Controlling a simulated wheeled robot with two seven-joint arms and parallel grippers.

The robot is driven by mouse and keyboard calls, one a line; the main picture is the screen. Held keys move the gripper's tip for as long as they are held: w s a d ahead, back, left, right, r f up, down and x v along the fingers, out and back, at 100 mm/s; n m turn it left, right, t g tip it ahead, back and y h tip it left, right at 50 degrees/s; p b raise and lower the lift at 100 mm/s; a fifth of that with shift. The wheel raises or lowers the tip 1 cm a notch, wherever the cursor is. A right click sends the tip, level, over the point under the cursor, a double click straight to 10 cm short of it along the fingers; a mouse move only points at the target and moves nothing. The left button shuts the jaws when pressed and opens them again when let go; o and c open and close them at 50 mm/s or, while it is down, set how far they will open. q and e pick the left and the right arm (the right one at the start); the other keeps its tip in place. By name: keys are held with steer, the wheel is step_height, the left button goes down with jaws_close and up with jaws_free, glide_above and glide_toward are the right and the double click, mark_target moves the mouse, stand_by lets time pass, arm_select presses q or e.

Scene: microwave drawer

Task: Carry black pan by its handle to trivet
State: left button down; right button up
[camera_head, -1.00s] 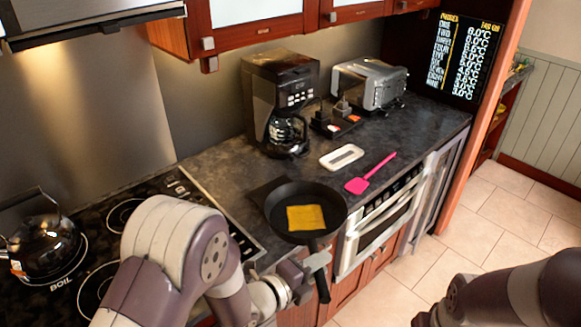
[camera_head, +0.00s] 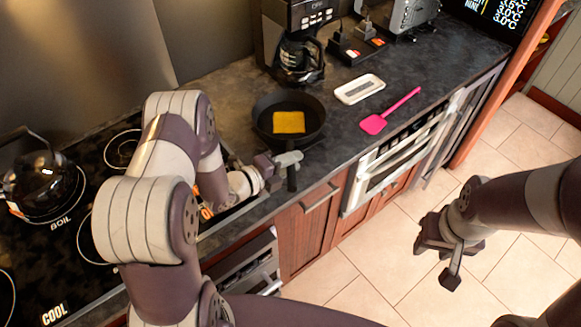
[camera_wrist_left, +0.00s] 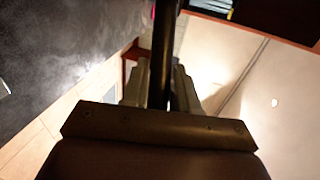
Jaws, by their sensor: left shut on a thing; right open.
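The black pan (camera_head: 290,102) is over the counter, left of the pink spatula, with a flat yellow square (camera_head: 289,122) in it. My left gripper (camera_head: 288,159) is shut on the pan's handle (camera_head: 292,180), which points toward the counter's front edge. In the left wrist view the dark handle (camera_wrist_left: 165,50) runs between the two pale fingers (camera_wrist_left: 164,88). I cannot tell whether the pan touches the surface beneath. No trivet can be made out now; the area under the pan is hidden. My right gripper (camera_head: 440,260) is open and empty over the floor.
The coffee maker (camera_head: 293,45) stands behind the pan. A white rectangular item (camera_head: 360,89) and the pink spatula (camera_head: 390,112) lie to its right. The stovetop with a kettle (camera_head: 40,180) is at the left.

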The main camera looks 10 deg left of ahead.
arm_select(q)
step_height(320, 180, down, 4)
steer(key=shift+s+r+p, duration=0.1)
steer(key=shift+r+p, duration=0.15)
steer(key=shift+p, duration=0.1)
steer(key=shift+f, duration=0.2)
steer(key=c, duration=0.9)
jaws_free()
steer(key=shift+o, duration=0.2)
